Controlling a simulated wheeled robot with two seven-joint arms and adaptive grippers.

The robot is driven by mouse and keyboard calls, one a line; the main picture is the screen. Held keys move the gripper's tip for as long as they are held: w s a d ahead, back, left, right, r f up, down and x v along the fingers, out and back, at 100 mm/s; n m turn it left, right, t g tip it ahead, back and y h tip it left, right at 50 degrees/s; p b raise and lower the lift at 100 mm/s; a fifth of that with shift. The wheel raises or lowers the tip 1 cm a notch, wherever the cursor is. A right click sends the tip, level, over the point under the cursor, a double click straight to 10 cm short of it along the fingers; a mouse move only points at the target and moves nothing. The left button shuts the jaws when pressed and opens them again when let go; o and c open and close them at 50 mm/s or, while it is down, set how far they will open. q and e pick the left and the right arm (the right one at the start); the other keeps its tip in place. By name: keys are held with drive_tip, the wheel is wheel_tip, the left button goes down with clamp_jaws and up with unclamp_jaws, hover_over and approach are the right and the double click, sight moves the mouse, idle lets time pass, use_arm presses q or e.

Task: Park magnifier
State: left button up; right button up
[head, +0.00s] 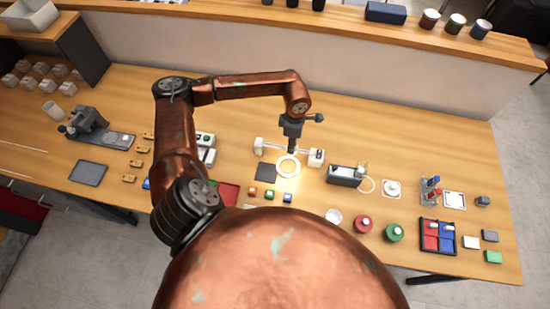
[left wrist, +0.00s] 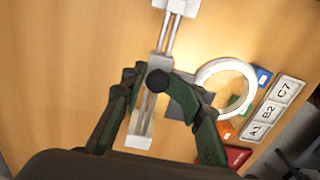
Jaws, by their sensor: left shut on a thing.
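The magnifier's white ring (head: 288,166) is lit and hangs on a rail with white end blocks (head: 316,157), near the middle of the bench. In the left wrist view the ring (left wrist: 226,85) is right of the rail (left wrist: 149,105), joined to a grey slider with a black knob (left wrist: 158,80). My left gripper (head: 291,146) reaches down from above at the rail. In the wrist view its green fingers (left wrist: 160,95) straddle the slider and are shut on it around the knob, which hides part of the contact. My right gripper is not in view.
A dark square pad (head: 265,173) and several small coloured blocks (head: 270,195) lie just in front of the ring. A grey device (head: 346,175) stands right of the rail. A label strip (left wrist: 277,108) shows in the wrist view. Clear wood lies behind the rail.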

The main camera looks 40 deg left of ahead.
use_arm(q)
drive_tip(key=shift+w+d+b, duration=0.45)
drive_tip(key=shift+w+d, duration=0.5)
drive_tip(key=shift+d, duration=0.2)
drive_tip(key=shift+c, duration=0.2)
drive_tip(key=o, duration=0.5)
drive_tip(key=shift+o, duration=0.8)
drive_tip(key=shift+a+f, duration=0.15)
drive_tip(key=shift+s, duration=0.1)
wheel_tip(320, 180, up, 7)
drive_tip(key=p, duration=0.3)
